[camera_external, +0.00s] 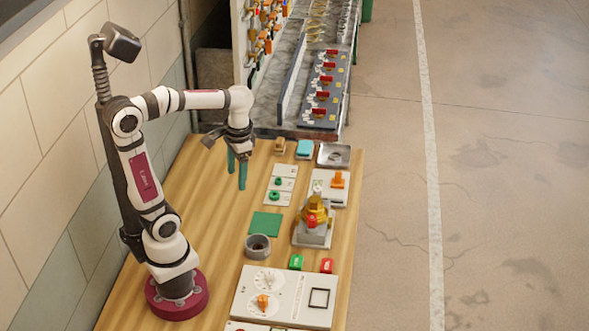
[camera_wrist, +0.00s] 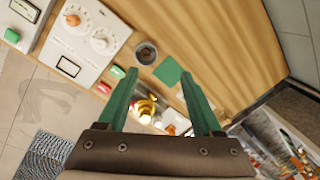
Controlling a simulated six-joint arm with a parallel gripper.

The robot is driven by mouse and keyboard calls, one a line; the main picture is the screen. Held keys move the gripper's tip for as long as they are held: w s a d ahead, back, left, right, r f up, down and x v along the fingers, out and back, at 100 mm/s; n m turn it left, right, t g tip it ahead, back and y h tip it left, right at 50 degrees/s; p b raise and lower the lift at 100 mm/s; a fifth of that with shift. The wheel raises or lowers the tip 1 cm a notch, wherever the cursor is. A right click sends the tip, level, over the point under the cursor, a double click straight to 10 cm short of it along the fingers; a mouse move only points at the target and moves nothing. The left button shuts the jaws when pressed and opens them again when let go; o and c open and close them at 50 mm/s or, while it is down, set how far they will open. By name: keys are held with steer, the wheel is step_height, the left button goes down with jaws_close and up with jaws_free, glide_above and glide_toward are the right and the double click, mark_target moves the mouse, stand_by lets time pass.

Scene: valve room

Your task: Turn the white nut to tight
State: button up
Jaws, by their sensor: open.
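A small white piece (camera_external: 317,188), which looks like the white nut, sits on a light plate (camera_external: 328,201) beside an orange handle (camera_external: 338,180) in the external view. It is too small to read its shape or any marks. In the wrist view my fingers hide part of that area, and I cannot pick the nut out for sure. My gripper (camera_external: 237,178) hangs above the table, left of the plate, with its green fingers pointing down. In the wrist view my gripper (camera_wrist: 158,75) is open, with nothing between its fingers.
A brass valve with a red knob (camera_external: 314,217) stands in front of the plate. A white dial panel (camera_external: 285,296), a grey cup (camera_external: 258,246), a green square (camera_external: 265,223) and a plate with green knobs (camera_external: 280,185) lie around. The table's left side is clear.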

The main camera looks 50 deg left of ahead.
steer(key=w+r+n, duration=0.1)
steer(key=w+n, duration=0.5)
steer(key=w, duration=1)
steer(key=n+h, duration=0.1)
steer(key=n, duration=0.4)
glide_above(318, 189)
step_height(318, 189, down, 4)
steer(key=r, duration=0.1)
step_height(318, 189, down, 15)
steer(key=shift+a+f, duration=0.1)
steer(key=shift+f, duration=0.6)
steer(key=shift+c, duration=0.2)
jaws_close()
